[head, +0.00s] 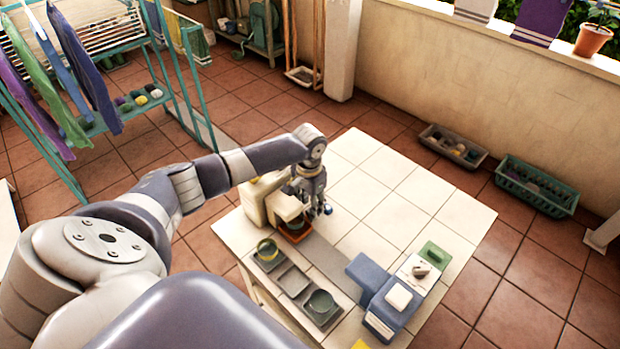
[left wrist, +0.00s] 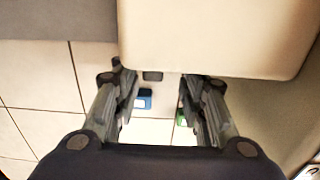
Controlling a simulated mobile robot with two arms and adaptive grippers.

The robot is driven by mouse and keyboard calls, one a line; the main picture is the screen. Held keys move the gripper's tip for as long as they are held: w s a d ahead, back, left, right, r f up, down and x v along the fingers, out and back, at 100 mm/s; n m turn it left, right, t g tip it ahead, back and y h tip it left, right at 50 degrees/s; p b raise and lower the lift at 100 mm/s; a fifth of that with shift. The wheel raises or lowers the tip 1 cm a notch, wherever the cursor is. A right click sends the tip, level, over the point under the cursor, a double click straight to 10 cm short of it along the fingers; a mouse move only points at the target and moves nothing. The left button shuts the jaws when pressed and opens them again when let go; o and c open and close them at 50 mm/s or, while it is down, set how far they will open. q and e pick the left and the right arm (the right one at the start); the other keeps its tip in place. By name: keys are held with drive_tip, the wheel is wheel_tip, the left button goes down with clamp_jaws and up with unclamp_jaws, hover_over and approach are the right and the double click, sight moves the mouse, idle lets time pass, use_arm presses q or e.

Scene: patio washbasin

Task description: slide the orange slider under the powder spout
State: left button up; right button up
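A cream dispenser (head: 256,202) stands at the left rear edge of the tiled counter, with a pale block jutting from its front. A small orange-brown piece (head: 294,231), probably the orange slider, sits low at its front, under the jutting block. My left gripper (head: 314,205) points down just behind and right of the block. In the left wrist view the left gripper (left wrist: 158,90) has its fingers spread with nothing gripped. A cream block (left wrist: 215,38) fills the upper right there, close to the fingers. The slider cannot be made out there. My right gripper is not in view.
Small blue (left wrist: 145,98) and green pieces show beyond the fingers. A blue-and-white device (head: 385,290) stands right. The counter's back tiles (head: 385,205) are clear.

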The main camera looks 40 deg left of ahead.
use_arm(q)
drive_tip(key=shift+d+r, duration=0.1)
wheel_tip(320, 180, up, 12)
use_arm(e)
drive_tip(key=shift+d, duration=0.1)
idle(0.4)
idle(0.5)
